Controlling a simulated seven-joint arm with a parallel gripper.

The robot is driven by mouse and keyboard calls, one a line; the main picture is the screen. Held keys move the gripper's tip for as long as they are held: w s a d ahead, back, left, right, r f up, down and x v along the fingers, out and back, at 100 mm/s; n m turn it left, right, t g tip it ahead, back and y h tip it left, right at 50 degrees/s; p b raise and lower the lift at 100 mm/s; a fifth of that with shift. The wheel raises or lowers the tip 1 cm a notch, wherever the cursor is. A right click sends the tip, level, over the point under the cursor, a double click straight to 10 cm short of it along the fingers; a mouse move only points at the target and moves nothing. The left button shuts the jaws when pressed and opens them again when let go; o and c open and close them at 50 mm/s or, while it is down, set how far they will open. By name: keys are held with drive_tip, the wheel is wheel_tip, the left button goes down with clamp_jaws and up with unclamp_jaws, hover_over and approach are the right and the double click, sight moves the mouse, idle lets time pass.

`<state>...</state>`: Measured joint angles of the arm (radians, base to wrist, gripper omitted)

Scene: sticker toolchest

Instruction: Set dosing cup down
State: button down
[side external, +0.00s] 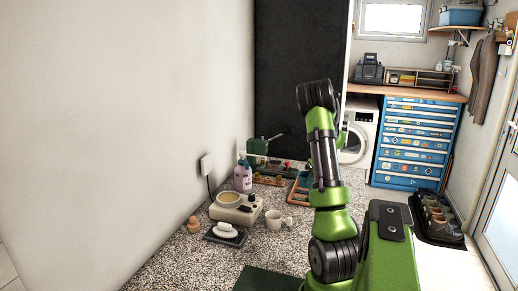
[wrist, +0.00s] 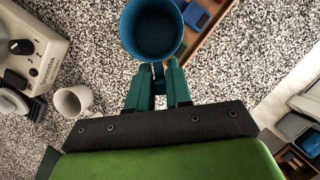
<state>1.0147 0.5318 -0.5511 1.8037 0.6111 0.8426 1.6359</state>
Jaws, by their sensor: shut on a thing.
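My gripper (wrist: 158,72) has teal fingers and is shut on a round blue-teal dosing cup (wrist: 152,30) in the wrist view. The cup's open mouth faces the camera and its inside looks empty. It hangs over speckled counter, beside a wooden tray (wrist: 196,45) and overlapping its edge in the picture. In the side external view a small teal shape that looks like the cup (side external: 304,178) shows beside my arm, at the orange-brown tray (side external: 297,195). My gripper is hidden behind my arm there. I cannot tell whether the cup touches the counter.
A white mug (side external: 275,220) and a cream appliance (side external: 236,208) stand on the counter (side external: 185,262) to the left. In the wrist view, bare counter lies left of the cup.

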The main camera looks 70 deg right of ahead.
drive_tip(key=w, duration=0.5)
drive_tip(key=w+f, duration=0.1)
drive_tip(key=w, duration=0.4)
drive_tip(key=w+f, duration=0.1)
drive_tip(key=w, duration=0.4)
drive_tip(key=shift+w, duration=0.25)
wheel_tip(320, 180, down, 5)
drive_tip(key=shift+r, duration=0.2)
drive_tip(key=shift+w+f, duration=0.2)
drive_tip(key=shift+f, duration=0.1)
drive_tip(key=c, duration=1)
unclamp_jaws()
drive_tip(key=shift+c, duration=0.2)
